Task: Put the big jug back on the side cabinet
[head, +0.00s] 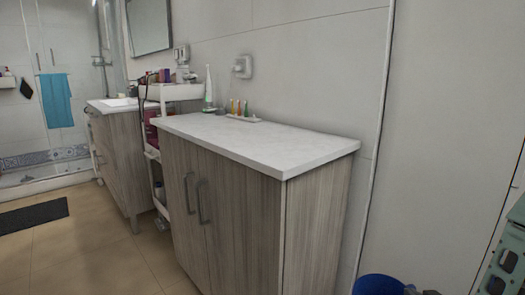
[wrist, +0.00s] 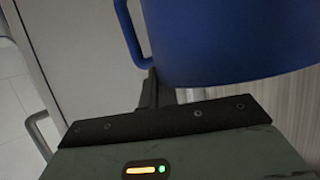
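The big jug is blue; its rim and upper part (head: 378,285) show at the bottom edge of the head view, right of the side cabinet and below its top. In the wrist view the jug (wrist: 225,45) fills the upper middle, with its handle (wrist: 128,38) on the left. My gripper (wrist: 151,88) has its dark fingers together at the lower end of the handle and looks shut on it; the exact contact is partly hidden. The side cabinet (head: 225,205) has wood-grain doors and a pale top (head: 290,146), mostly bare.
A small holder with coloured brushes (head: 240,116) and a white electric toothbrush (head: 209,92) stand at the back left of the cabinet top. A white cart (head: 172,92) and a sink cabinet (head: 118,150) are further left. A wall lies close behind and right.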

